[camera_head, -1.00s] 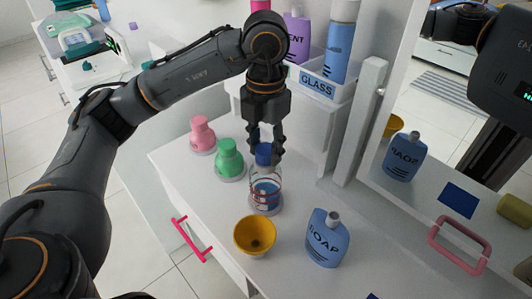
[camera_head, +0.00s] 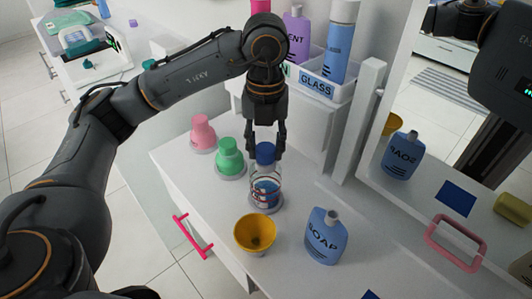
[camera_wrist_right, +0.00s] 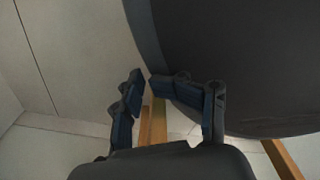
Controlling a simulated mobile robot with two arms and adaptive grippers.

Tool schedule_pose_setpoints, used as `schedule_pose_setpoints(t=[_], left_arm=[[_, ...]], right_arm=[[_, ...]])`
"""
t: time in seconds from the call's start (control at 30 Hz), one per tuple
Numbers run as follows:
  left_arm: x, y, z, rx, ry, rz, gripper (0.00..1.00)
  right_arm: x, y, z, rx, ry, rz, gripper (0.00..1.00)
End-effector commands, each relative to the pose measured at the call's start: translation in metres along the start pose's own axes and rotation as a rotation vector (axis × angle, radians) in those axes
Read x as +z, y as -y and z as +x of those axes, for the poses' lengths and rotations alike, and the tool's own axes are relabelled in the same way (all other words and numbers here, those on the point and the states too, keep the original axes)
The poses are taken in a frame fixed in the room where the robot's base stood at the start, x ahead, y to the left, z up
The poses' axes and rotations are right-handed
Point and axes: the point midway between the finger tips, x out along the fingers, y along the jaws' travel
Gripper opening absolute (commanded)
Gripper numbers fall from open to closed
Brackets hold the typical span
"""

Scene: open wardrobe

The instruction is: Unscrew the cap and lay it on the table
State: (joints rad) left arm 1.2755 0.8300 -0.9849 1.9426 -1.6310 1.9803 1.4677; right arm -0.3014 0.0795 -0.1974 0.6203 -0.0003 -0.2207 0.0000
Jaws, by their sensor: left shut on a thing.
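The blue cap (camera_head: 265,151) is between the fingers of my left gripper (camera_head: 266,149), which comes down from above and is shut on it. Directly below stands a clear bottle (camera_head: 266,191) with red bands and blue contents, upright on a round grey base. The fingers partly cover the cap, and I cannot tell whether it still touches the bottle neck. The white table (camera_head: 295,215) carries the bottle. My right gripper (camera_wrist_right: 147,80) shows in the right wrist view, its fingers apart and nothing held.
A GLASS bin (camera_head: 322,84) is behind. A mirror is at right. Bare tabletop lies between these objects.

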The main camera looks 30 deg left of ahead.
Motion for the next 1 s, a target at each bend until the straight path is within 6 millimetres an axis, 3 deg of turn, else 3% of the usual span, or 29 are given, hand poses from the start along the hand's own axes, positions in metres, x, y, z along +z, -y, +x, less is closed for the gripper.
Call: schedule_pose_setpoints(t=[0.13,1.0], left_arm=[[0.0005,-0.0001,-0.0006,-0.001,0.001,-0.095,0.00],[0.0003,-0.0001,-0.0033,-0.001,0.000,-0.092,0.00]], right_arm=[[0.0002,-0.0016,-0.0024,0.002,0.000,-0.001,0.40],[-0.0001,-0.0012,-0.0034,0.001,0.000,-0.004,0.40]])
